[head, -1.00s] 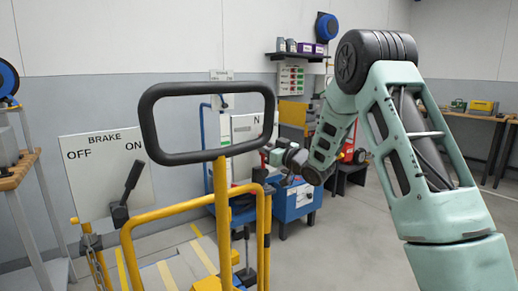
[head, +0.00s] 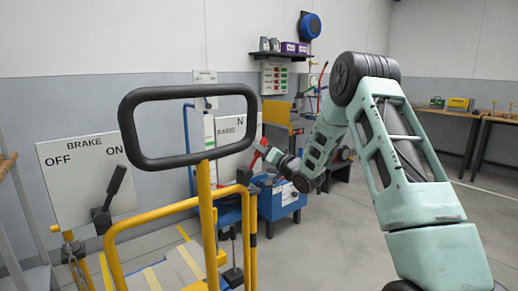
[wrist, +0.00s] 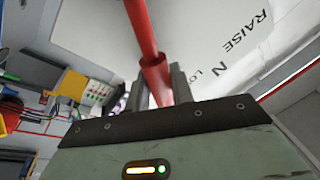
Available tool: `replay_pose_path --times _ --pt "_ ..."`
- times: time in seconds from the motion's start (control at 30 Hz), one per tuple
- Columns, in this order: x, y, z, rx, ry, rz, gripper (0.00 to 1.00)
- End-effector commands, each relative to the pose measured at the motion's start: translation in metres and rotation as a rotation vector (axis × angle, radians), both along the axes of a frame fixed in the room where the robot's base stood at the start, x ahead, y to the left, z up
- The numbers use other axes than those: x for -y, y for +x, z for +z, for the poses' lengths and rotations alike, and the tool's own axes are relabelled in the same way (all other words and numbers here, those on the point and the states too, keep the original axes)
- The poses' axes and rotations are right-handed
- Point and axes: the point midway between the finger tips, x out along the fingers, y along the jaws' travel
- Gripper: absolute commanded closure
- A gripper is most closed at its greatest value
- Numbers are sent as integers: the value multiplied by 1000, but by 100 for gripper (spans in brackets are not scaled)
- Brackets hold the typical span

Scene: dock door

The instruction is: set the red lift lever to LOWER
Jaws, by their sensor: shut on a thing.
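The red lift lever (wrist: 149,45) runs down between my two fingers in the wrist view. My gripper (wrist: 160,85) is shut on it near its collar. In the head view my gripper (head: 272,157) is right of the yellow frame, with a short red part of the lever showing at its tip. The white lever plate (wrist: 215,30) carries RAISE, N and the start of LOWER; the rest of that word is hidden. In the head view the plate (head: 228,131) is partly covered by the black handle. I cannot tell which mark the lever points at.
A yellow frame with a black loop handle (head: 122,125) stands in front. A BRAKE plate (head: 60,190) with a black lever (head: 117,183) is at left. A blue cabinet (head: 283,202) stands behind my gripper. Open floor lies at right.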

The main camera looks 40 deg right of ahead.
Motion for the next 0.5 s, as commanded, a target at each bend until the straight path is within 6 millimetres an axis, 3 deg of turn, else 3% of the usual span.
replay_pose_path --times 0.47,0.5 --pt "2 0 -2 -3 18 -3 100" --pt "2 0 -2 -3 18 -3 71"
